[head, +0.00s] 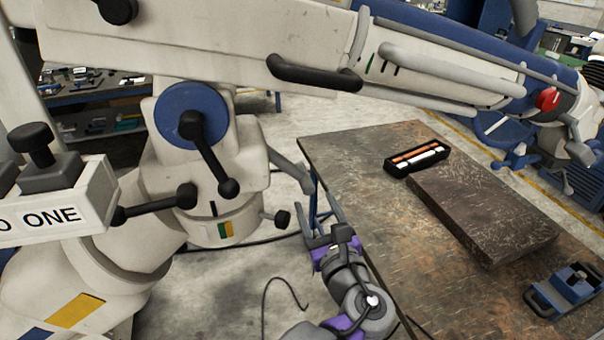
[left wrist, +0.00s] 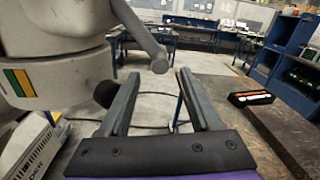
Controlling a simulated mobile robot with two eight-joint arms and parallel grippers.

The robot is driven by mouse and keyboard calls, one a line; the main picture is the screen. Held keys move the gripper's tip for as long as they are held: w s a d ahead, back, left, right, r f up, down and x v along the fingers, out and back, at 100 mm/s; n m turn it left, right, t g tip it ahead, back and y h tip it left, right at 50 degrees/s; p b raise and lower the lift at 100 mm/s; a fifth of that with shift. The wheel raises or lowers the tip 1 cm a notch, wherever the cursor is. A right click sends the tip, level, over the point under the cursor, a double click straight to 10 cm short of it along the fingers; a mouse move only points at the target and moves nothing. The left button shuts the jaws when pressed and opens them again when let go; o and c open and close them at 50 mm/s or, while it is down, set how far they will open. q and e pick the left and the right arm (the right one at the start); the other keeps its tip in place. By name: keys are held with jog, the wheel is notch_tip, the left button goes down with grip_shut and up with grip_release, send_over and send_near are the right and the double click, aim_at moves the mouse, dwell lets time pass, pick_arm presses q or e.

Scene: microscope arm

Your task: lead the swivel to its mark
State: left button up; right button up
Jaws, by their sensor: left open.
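The microscope stand's swivel (head: 225,185) is a cream joint with a blue disc and black-knobbed levers, in the left half of the head view. A green and yellow mark (head: 225,229) sits on its lower collar, with a short dark line above it; the mark also shows in the left wrist view (left wrist: 19,82). A black knob (head: 282,219) sticks out from the collar. My left gripper (head: 335,240) is open and empty, just right of this knob. In the left wrist view, the knob (left wrist: 105,94) is beside the left finger, outside the jaws (left wrist: 155,90); contact cannot be told. My right gripper is out of view.
A grey lever (head: 288,166) slants down from the swivel near my left gripper. The long boom (head: 250,45) crosses above. A worn table (head: 350,160) at right carries a dark slab (head: 482,212), a black tray (head: 417,160) and a blue clamp-like device (head: 567,288).

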aim_at(305, 178)
pick_arm(q)
jog(key=p+x, duration=0.1)
jog(key=x, duration=0.8)
jog(key=shift+w, duration=0.15)
jog(key=shift+c, duration=0.2)
jog(key=shift+a, duration=0.1)
grip_shut()
jog(key=shift+r, duration=0.1)
dwell(0.6)
